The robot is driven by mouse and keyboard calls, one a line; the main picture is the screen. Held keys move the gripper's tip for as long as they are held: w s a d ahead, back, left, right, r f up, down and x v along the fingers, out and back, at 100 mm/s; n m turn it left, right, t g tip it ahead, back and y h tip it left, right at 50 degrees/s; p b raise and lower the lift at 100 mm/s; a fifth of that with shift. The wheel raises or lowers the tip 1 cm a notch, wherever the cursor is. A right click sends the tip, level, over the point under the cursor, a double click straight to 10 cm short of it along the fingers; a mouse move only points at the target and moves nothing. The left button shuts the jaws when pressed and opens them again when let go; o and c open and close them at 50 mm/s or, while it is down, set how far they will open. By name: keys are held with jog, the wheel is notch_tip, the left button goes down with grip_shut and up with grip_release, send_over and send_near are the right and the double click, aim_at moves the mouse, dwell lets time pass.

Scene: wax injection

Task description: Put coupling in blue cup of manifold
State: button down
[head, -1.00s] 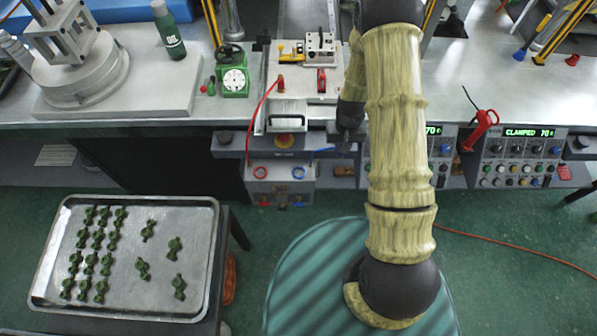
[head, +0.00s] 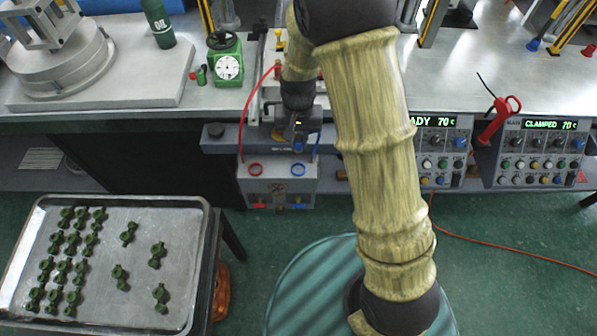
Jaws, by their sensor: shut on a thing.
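The manifold (head: 279,187) is a light grey box below the front edge of the bench. A red-ringed cup (head: 255,169) is on its left and the blue cup (head: 298,173) on its right. My gripper (head: 297,140) is just above the blue cup, pointing down. It is shut on the coupling (head: 298,148), of which only a small blue part shows at the fingertips. The coupling appears above the cup and apart from it. A thin blue hose (head: 316,148) runs beside the gripper. The fingers and most of the coupling are too small and dark to make out.
A red hose (head: 245,120) arcs down left of my gripper. Control panels (head: 440,150) stand to the right, with a red-handled tool (head: 490,125) beside them. A metal tray (head: 190,255) of green parts is at lower left. A green gauge device (head: 227,66) sits on the bench.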

notch_tip(320, 180, down, 6)
jog(key=shift+f, duration=0.1)
dwell(0.4)
jog(key=shift+f, duration=1.9)
jog(key=shift+f, duration=0.1)
jog(key=c, duration=1.3)
grip_release()
